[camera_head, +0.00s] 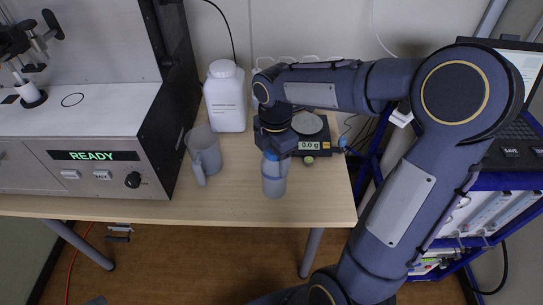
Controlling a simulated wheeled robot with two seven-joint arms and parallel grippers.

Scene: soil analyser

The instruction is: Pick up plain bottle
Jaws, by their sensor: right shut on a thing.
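The plain bottle (273,185) is small, translucent and greyish with a blue cap. It is upright at the front of the wooden table, right of the middle of the view. My right gripper (273,154) comes down from above and is shut on the bottle near its cap. The gripper and wrist hide part of the bottle's top. I cannot tell whether the bottle's base touches the table. My left gripper is not in view.
A grey jug (207,150) and a large white labelled bottle (225,98) stand left of the gripper. A scale (310,143) is close behind at right. The analyser (95,165) reads READY at left. The table's front edge (250,221) is near.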

